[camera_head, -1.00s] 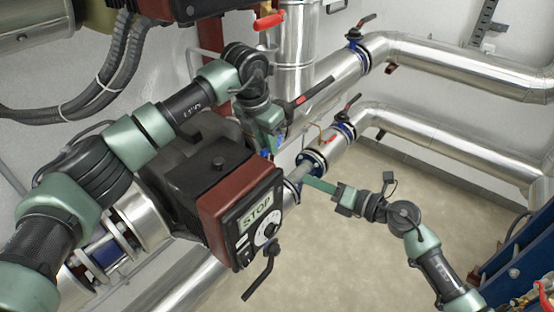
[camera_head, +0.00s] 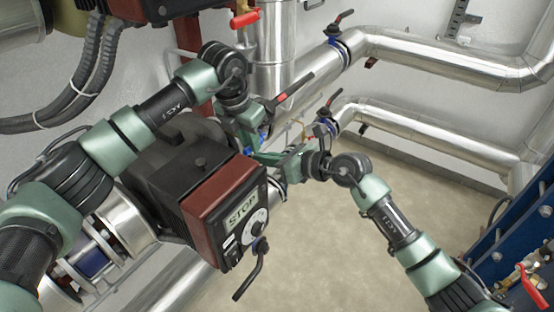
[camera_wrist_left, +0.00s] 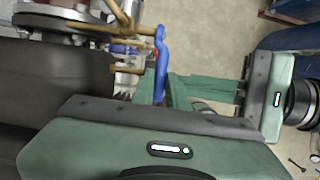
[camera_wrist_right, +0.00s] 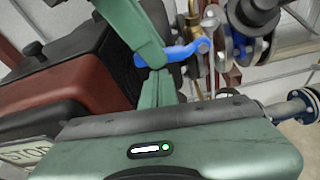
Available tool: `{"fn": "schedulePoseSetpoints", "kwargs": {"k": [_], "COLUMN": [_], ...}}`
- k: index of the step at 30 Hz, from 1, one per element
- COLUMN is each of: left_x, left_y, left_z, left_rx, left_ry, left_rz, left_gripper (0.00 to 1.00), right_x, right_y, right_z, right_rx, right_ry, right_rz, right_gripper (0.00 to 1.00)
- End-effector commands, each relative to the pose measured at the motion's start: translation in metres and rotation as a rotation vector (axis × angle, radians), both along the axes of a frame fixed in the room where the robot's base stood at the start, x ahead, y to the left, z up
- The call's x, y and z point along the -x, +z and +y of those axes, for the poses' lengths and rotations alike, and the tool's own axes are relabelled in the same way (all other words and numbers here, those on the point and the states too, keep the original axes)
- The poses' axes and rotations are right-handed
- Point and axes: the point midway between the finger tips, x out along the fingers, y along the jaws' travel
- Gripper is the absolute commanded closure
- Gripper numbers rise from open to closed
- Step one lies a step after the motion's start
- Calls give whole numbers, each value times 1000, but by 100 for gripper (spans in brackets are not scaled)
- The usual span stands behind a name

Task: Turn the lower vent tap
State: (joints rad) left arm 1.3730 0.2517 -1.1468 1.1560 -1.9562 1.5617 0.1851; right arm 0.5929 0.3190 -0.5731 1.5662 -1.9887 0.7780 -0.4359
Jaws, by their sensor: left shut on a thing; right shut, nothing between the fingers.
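The vent tap's blue lever (camera_wrist_left: 161,62) sits on brass pipework beside the dark pump body. It also shows in the right wrist view (camera_wrist_right: 180,52). My left gripper (camera_wrist_left: 160,88) is shut on the blue lever, its green fingers around the lever's lower end. In the head view my left gripper (camera_head: 250,146) is partly hidden behind the pump. My right gripper (camera_wrist_right: 156,78) is shut and empty, its fingertips right by the lever and the left fingers. I cannot tell whether they touch. In the head view my right gripper (camera_head: 268,157) reaches in from the right.
Silver pipes (camera_head: 430,62) with black-handled valves run behind. A red-handled tap (camera_head: 245,18) is above. The floor (camera_head: 350,240) at centre is open.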

Motion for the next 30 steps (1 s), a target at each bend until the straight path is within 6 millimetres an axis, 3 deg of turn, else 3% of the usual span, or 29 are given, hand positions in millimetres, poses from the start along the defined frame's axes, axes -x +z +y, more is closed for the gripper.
{"fn": "schedulePoseSetpoints", "kwargs": {"k": [14,26,27,29,30], "left_x": [-2,-2,-2,-2,-1], "left_y": [4,2,2,1,0], "left_z": [0,1,1,1,1], "left_rx": [4,1,1,-1,-1], "left_ry": [2,2,2,2,2], "left_rz": [-10,-7,-7,-5,-3], "left_gripper": [100,100,77,64,64], "right_x": [-5,-8,-8,-8,-8], "right_y": [-3,15,16,16,17], "right_z": [9,8,8,9,9], "right_rx": [0,-43,-45,-46,-47], "right_ry": [1,0,0,0,0], "right_rz": [-1,39,38,36,35], "right_gripper": [100,100,100,100,100]}}
